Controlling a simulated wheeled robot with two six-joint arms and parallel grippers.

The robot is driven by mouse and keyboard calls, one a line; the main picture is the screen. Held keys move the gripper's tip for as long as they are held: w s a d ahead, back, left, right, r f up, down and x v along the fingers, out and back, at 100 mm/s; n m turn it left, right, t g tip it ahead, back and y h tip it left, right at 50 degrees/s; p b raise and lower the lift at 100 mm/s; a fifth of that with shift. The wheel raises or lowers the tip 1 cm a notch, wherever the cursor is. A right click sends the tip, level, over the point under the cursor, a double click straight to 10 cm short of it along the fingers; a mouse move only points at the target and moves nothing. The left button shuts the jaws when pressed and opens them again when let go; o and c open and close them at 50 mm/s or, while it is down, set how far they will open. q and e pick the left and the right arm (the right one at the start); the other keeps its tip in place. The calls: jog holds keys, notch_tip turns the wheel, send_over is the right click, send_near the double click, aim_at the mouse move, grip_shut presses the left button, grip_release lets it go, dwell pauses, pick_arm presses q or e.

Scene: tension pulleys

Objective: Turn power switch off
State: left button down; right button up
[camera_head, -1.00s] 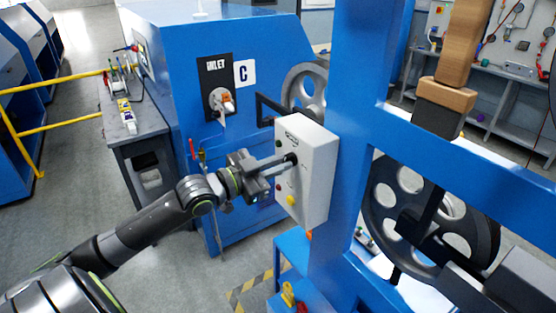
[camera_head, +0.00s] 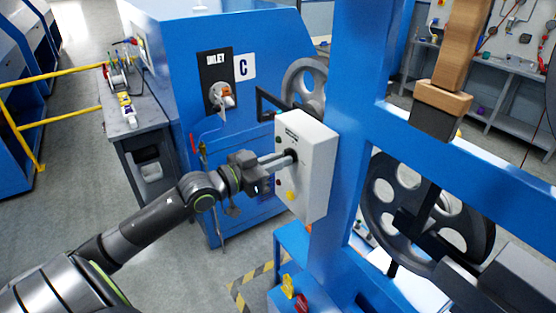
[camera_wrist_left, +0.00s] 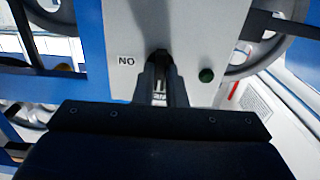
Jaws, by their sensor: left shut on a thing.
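The power switch is a dark knob (camera_wrist_left: 160,57) on the front of a light grey control box (camera_head: 318,175), which is fixed to a blue post. My left gripper (camera_head: 291,157) reaches the box from the left, with its fingers shut on the knob; it also shows in the left wrist view (camera_wrist_left: 161,72). The fingers hide much of the knob, and I cannot tell its exact angle. A label (camera_wrist_left: 126,60) beside the knob reads "NO" in the wrist view. My right gripper is not in view.
A green button (camera_wrist_left: 206,75) is close to the fingers, and a yellow button (camera_head: 291,196) is lower on the box. The blue post (camera_head: 355,120) stands right behind the box. A blue machine (camera_head: 270,50) stands behind my arm. Open floor lies below my arm.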

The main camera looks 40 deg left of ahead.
pick_arm(q)
jog(key=c, duration=1.5)
grip_release()
jog(key=shift+p+v, duration=2.5)
jog(key=shift+v, duration=6.15)
jog(key=shift+f, duration=0.1)
jog(key=shift+a, duration=0.1)
